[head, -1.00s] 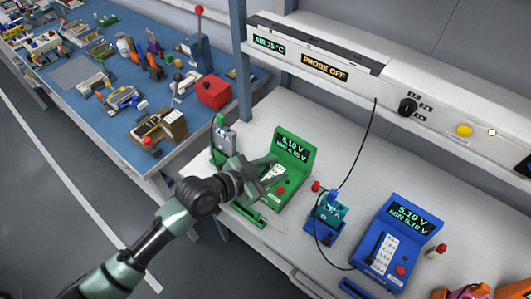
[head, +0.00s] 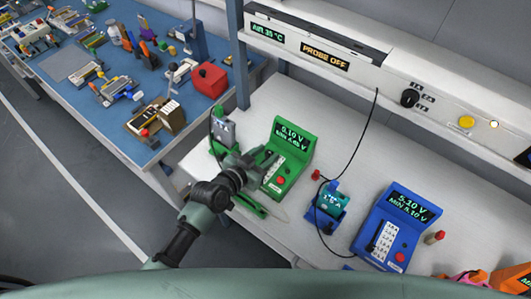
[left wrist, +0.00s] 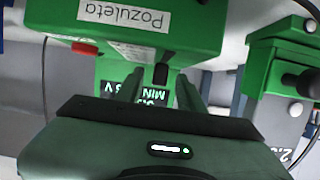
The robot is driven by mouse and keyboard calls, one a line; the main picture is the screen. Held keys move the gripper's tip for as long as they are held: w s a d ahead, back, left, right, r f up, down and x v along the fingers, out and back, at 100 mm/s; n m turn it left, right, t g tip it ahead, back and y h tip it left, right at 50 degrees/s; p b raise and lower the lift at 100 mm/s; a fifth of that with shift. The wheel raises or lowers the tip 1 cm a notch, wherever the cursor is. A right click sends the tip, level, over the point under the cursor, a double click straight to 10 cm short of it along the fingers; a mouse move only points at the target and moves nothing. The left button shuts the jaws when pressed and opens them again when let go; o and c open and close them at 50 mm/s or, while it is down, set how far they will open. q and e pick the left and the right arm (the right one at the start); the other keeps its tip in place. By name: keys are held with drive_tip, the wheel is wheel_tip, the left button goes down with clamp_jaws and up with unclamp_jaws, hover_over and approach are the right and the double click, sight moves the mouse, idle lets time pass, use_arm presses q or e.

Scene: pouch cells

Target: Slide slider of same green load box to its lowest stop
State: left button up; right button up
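The green load box (head: 292,139) stands at the back left of the white bench, its screen lit with 5.10 V and a MIN line too small to read surely. Its pale slider panel is partly hidden behind my left gripper (head: 264,158), which is over the panel's upper end. In the left wrist view the box (left wrist: 205,25) fills the top, with a label "Pozuleta" and a red button (left wrist: 85,48). A black slider knob (left wrist: 161,74) shows between the two fingers of my left gripper (left wrist: 161,92). Gaps show on both sides of the knob. My right gripper is out of view.
A green holder with a pouch cell (head: 222,130) stands just left of the box. To the right are a blue holder with a teal cell (head: 329,198) and a blue load box (head: 397,224). A black cable (head: 364,130) hangs between. A shelf runs above.

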use_arm(q)
clamp_jaws()
idle(1.5)
